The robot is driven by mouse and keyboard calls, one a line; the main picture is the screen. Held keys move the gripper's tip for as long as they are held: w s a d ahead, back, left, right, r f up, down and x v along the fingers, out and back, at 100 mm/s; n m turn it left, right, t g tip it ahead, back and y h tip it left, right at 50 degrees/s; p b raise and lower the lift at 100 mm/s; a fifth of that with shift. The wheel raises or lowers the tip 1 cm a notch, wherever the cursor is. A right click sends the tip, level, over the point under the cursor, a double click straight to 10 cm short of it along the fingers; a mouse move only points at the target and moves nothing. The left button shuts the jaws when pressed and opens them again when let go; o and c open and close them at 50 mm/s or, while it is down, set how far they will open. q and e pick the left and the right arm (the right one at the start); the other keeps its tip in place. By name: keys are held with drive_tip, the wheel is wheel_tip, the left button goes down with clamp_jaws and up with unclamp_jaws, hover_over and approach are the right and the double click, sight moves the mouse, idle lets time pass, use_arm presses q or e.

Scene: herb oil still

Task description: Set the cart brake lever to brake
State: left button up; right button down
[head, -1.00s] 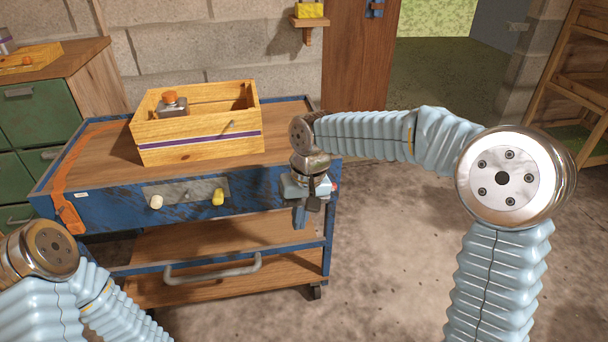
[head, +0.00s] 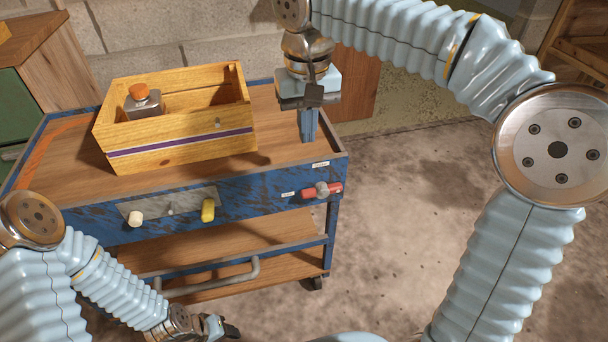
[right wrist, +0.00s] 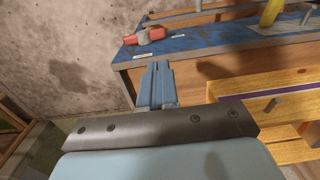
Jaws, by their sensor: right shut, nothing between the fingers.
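The cart (head: 180,222) is blue with a wooden top. Its brake lever (head: 335,189), red with a silver hub, is on the front face near the right corner. It lies roughly level, with one small white label above and one to its left. I cannot read either label. The lever also shows at the upper left of the right wrist view (right wrist: 150,36). My right gripper (head: 309,138) is shut and empty, pointing down above the cart's right end, apart from the lever. My left gripper (head: 228,332) is low at the bottom edge; its fingers are unclear.
A yellow wooden crate (head: 185,143) with an orange-capped bottle (head: 141,100) stands on the cart top. A cream knob (head: 135,219) and a yellow knob (head: 208,210) are on the cart's front. A grey handle (head: 225,280) is below. The floor right of the cart is clear.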

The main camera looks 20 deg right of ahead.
sight(307, 193)
drive_tip(key=shift+f, duration=0.1)
wheel_tip(307, 193, down, 14)
drive_tip(key=shift+r+b, duration=0.15)
drive_tip(key=shift+b, duration=0.8)
